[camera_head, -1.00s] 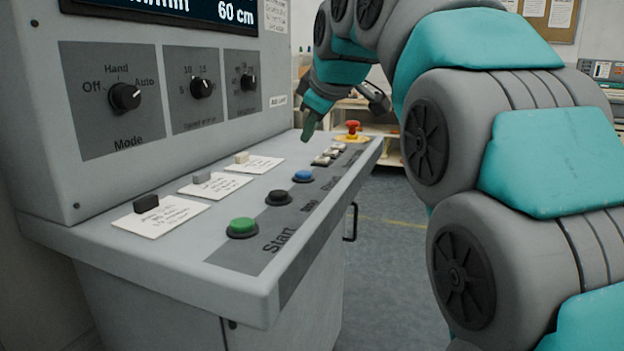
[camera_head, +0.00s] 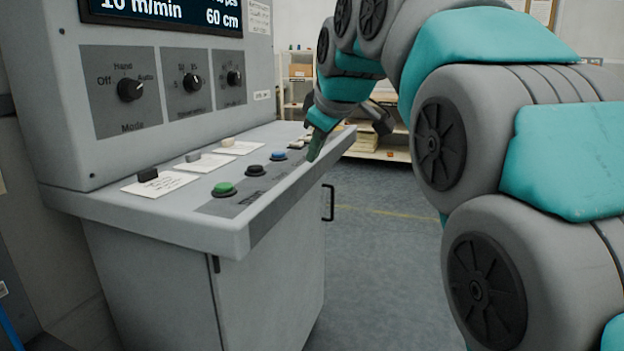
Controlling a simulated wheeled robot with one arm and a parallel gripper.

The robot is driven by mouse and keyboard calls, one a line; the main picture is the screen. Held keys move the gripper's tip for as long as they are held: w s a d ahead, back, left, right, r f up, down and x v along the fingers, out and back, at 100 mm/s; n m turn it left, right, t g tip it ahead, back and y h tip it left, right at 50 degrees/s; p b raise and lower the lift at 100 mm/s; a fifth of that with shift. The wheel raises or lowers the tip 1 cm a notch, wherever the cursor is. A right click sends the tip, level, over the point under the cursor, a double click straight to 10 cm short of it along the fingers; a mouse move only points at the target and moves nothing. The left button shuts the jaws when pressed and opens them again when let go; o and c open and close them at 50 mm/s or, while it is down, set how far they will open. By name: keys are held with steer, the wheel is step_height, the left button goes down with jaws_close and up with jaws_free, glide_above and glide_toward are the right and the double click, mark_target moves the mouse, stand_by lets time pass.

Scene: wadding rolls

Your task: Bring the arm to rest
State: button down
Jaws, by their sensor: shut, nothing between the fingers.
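My gripper (camera_head: 315,146) is at the end of my grey and teal arm, in the upper middle of the head view. Its dark green fingers are shut with nothing between them and point down. They overlap the right edge of the sloped control desk (camera_head: 130,203) in the picture; whether they touch it I cannot tell. The arm bends over from the right side of the view. The red button at the far end of the desk is hidden behind the gripper.
The desk carries a green Start button (camera_head: 223,189), a black button (camera_head: 256,170) and a blue button (camera_head: 278,156). A mode knob (camera_head: 130,89) is on the upright panel. A shelf (camera_head: 385,152) stands behind. The floor (camera_head: 375,265) right of the cabinet is clear.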

steer(key=s+d+f+m+g+h, duration=0.1)
steer(key=s+d+f+m+g, duration=0.15)
steer(key=s+d+f, duration=0.45)
steer(key=s+d+f+m+g+h, duration=0.15)
steer(key=s+f+m, duration=0.25)
steer(key=s+f, duration=0.6)
steer(key=s+d+f+m+g, duration=0.2)
steer(key=s+d+f, duration=0.1)
steer(key=s+f, duration=0.6)
steer(key=s+d+f+m+g, duration=0.3)
steer(key=s+f, duration=0.6)
steer(key=s, duration=0.3)
steer(key=shift+s+f+g, duration=0.15)
steer(key=shift+s+g, duration=0.05)
steer(key=shift+g, duration=0.1)
